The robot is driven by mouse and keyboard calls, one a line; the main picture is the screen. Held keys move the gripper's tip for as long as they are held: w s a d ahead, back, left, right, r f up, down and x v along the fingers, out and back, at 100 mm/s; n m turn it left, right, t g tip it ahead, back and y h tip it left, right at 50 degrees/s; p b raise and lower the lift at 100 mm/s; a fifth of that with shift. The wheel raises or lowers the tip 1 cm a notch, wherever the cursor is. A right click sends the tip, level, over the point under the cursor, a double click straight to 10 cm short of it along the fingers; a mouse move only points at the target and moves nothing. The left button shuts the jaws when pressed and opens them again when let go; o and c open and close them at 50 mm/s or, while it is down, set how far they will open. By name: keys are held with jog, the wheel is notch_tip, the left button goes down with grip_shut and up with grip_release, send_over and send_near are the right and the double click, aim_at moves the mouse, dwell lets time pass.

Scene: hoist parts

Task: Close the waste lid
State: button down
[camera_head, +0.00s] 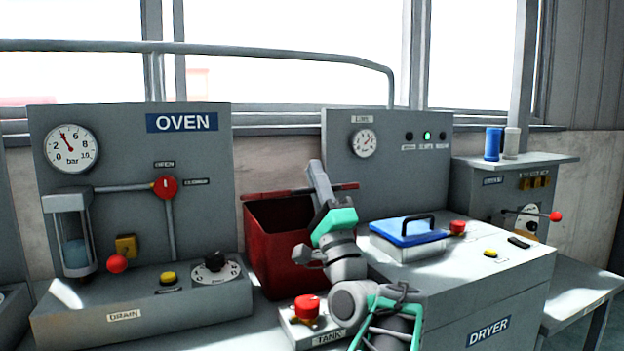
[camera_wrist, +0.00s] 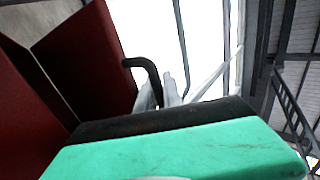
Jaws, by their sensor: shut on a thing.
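The red waste bin (camera_head: 268,240) stands between the oven panel and the dryer in the head view. A thin red edge (camera_head: 345,186), apparently the lid, runs along its top, partly hidden by my gripper. In the wrist view the red lid panel (camera_wrist: 85,60) is tilted, with a dark bent handle (camera_wrist: 148,72) on it. My gripper (camera_wrist: 158,94) is shut on the end of this handle. In the head view my gripper (camera_head: 318,172) reaches up at the bin's top right; the handle is hidden there.
The oven panel (camera_head: 130,135) with its red lever stands left. The dryer (camera_head: 470,290) is right, with a blue-lidded box (camera_head: 408,238) on it close to my arm. A red tank knob (camera_head: 307,305) is in front of the bin. A grey rail (camera_head: 290,55) crosses above.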

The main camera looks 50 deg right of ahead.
jog(key=shift+s+a+r, duration=0.2)
jog(key=shift+s+r, duration=0.05)
jog(key=shift+s, duration=0.05)
jog(key=c, duration=2)
grip_release()
jog(key=shift+o, duration=1)
jog(key=shift+s+a+r, duration=0.1)
jog(key=shift+s, duration=0.1)
jog(key=shift+w+f, duration=0.1)
jog(key=shift+f, duration=0.1)
jog(key=b+v, duration=0.3)
jog(key=v, duration=0.4)
jog(key=shift+s+f, duration=0.25)
jog(key=shift+f, duration=0.1)
jog(key=shift+c, duration=0.4)
